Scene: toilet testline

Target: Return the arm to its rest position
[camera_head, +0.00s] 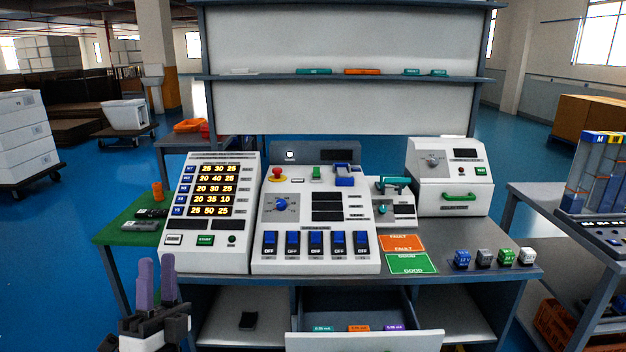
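My gripper (157,268) is at the lower left of the head view, in front of the workbench's left end. Its two purple fingers point up with a narrow gap between them, and nothing shows in the gap. It is apart from the bench (480,281) and its devices. The rest of my arm is mostly outside the picture.
A display panel (252,180), a switch console (265,262) and a white box with a green handle (420,205) stand on the bench. Small coloured cubes (484,257) sit at right. A drawer (365,341) is pulled open below. Blue floor (60,230) at left is clear.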

